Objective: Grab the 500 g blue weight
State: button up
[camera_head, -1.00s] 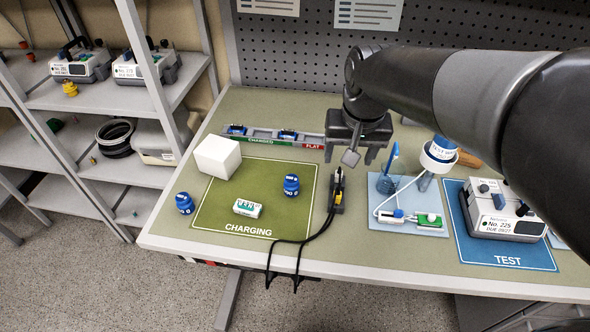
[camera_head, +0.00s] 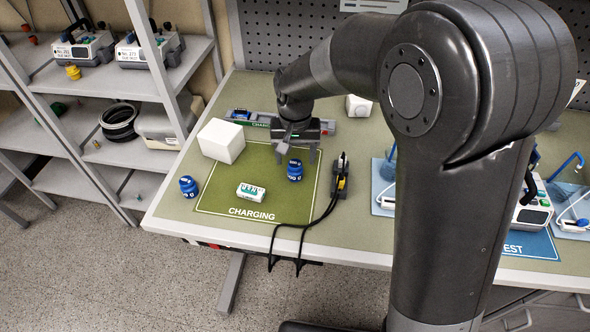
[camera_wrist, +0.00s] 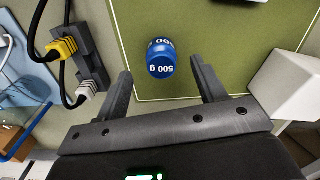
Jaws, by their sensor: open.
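A blue weight marked 500 g (camera_wrist: 161,58) stands on the green CHARGING mat (camera_head: 222,205). In the head view this weight (camera_head: 295,171) is near the mat's right side. My gripper (camera_head: 296,155) is over the mat beside it, pointing down. In the wrist view my gripper (camera_wrist: 160,67) is open and empty, with the weight showing between the fingertips. I cannot see the fingers touching it. A second blue weight (camera_head: 188,187) stands at the mat's left edge; its marking is too small to read.
A white block (camera_head: 221,141) sits at the mat's back left corner, and a white battery pack (camera_head: 251,192) lies mid-mat. My arm hides part of the table's right side.

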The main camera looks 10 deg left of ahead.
aim_at(295, 163)
jog(key=f, duration=0.5)
jog(key=shift+w+a+f, duration=0.1)
jog(key=shift+w+f, duration=0.15)
jog(key=shift+f, duration=0.1)
jog(key=shift+c, duration=0.2)
jog(key=shift+r, duration=0.1)
grip_shut()
